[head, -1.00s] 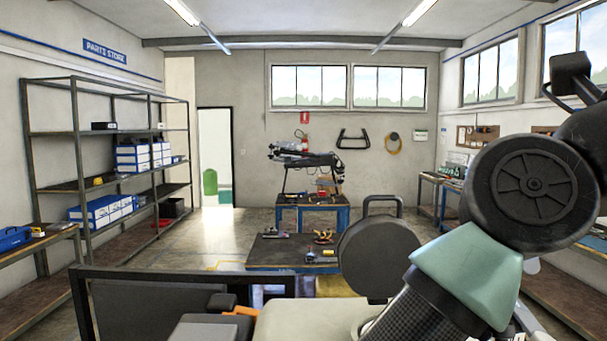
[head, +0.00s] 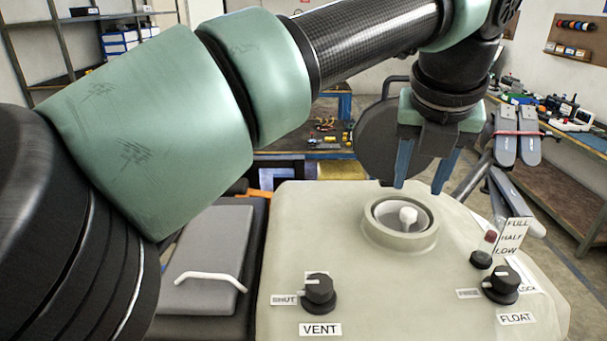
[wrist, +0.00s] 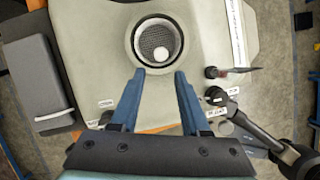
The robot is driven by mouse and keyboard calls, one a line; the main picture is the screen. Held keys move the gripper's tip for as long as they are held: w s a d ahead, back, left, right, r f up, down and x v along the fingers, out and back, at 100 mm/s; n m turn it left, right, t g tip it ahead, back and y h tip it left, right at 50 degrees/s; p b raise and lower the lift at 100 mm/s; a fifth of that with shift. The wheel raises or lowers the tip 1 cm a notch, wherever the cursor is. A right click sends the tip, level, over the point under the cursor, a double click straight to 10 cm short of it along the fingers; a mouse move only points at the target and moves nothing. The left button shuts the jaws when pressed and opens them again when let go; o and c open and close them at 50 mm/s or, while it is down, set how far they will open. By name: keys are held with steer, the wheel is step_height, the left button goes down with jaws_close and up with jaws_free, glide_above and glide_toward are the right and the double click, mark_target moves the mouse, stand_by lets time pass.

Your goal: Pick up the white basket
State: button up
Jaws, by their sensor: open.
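The white basket (head: 384,211) sits inside the round filler opening of the pale tank (head: 345,260). Its inside shows as a grey mesh in the wrist view (wrist: 150,38), with a white round knob (wrist: 161,54) standing in it. The basket's outer walls are hidden in the opening. My gripper (head: 419,188) is open and empty, its two blue fingers pointing down above the far side of the opening. In the wrist view the fingertips (wrist: 159,74) lie just below the rim, one to each side of the knob. I see no contact.
Two black knobs, VENT (head: 320,291) and FLOAT (head: 502,285), stand up from the tank's top. A level gauge (head: 512,237) rises at its right. Folded drone arms (head: 516,140) are close right of my gripper. A grey lid with a white handle (head: 207,262) lies left.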

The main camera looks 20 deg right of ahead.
mark_target(409, 213)
steer(key=b+x, duration=0.1)
steer(key=x, duration=0.7)
steer(key=shift+w+d+f+b, duration=0.15)
steer(key=shift+d+f+b, duration=0.05)
steer(key=shift+f+b, duration=0.15)
jaws_close()
